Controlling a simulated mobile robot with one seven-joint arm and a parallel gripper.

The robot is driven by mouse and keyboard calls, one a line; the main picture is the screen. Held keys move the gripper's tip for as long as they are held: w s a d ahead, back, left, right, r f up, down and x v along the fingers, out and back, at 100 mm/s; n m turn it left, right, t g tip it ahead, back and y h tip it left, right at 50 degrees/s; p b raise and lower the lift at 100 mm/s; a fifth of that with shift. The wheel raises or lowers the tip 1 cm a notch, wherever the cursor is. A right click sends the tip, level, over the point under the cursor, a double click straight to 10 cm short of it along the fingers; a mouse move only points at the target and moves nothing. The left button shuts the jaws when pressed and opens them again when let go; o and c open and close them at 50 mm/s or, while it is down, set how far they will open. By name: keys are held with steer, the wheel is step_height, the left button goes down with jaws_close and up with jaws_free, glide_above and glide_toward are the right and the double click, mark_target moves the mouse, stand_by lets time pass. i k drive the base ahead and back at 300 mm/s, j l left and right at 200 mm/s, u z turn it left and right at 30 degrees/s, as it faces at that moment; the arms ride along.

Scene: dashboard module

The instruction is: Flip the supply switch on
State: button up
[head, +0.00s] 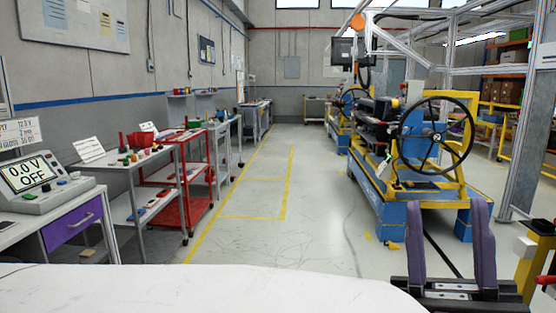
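The power supply (42,199) is a grey sloped console on the bench at the left edge. Its display (31,172) reads "0.0 V OFF". Small knobs and buttons sit on its front and right side, among them a red one (75,175). I cannot tell which of them is the supply switch.
The supply stands on a bench with a purple drawer (72,228). A grey table (150,158) and a red cart (195,205) stand beyond it. The floor aisle (255,190) is clear. A blue-and-yellow rig with a steering wheel (438,133) stands right.

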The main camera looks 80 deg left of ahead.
mark_target(29, 196)
steer(key=u, duration=4.15)
steer(key=i+l+z, duration=0.15)
steer(key=i+z, duration=0.2)
steer(key=i, duration=0.55)
steer(key=i+j+z, duration=0.1)
steer(key=i+z, duration=0.25)
steer(key=i, duration=0.55)
